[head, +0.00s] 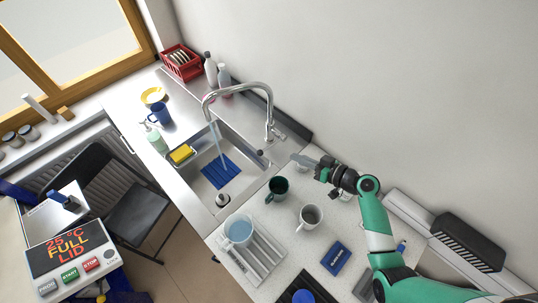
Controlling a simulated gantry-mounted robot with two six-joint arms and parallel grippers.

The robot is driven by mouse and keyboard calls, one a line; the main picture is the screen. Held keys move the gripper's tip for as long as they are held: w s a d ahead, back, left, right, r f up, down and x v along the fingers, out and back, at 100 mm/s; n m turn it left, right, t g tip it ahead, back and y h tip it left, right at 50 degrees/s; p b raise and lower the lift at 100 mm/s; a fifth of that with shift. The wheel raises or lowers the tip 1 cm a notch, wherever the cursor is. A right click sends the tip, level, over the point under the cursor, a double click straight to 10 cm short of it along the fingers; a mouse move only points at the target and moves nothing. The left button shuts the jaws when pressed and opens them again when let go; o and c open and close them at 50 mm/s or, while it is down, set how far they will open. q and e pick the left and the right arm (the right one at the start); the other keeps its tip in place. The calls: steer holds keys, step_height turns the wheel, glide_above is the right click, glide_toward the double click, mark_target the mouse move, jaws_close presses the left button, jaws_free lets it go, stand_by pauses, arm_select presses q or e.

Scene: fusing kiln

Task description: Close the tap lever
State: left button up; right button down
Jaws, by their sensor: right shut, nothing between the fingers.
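The chrome gooseneck tap (271,105) stands behind the sink (245,150), its spout arching left over the basin. A stream of water (217,143) runs from the spout into the basin. The small tap lever (279,134) shows at the base of the tap; its exact angle is too small to tell. My right gripper (297,160) is shut and empty, pointing left, a little to the right of and below the tap base in the picture, apart from the lever. My left gripper is not in view.
A yellow sponge (181,153) lies at the sink's left edge. Bottles (223,75) and a red dish rack (182,64) stand behind.

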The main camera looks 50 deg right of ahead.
arm_select(q)
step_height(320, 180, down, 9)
steer(key=b, duration=0.9)
arm_select(e)
steer(key=a+f+x, duration=0.1)
steer(key=f+x, duration=0.1)
steer(key=x, duration=1.1)
steer(key=shift+s, duration=0.45)
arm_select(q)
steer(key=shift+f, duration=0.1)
arm_select(e)
steer(key=shift+f, duration=0.15)
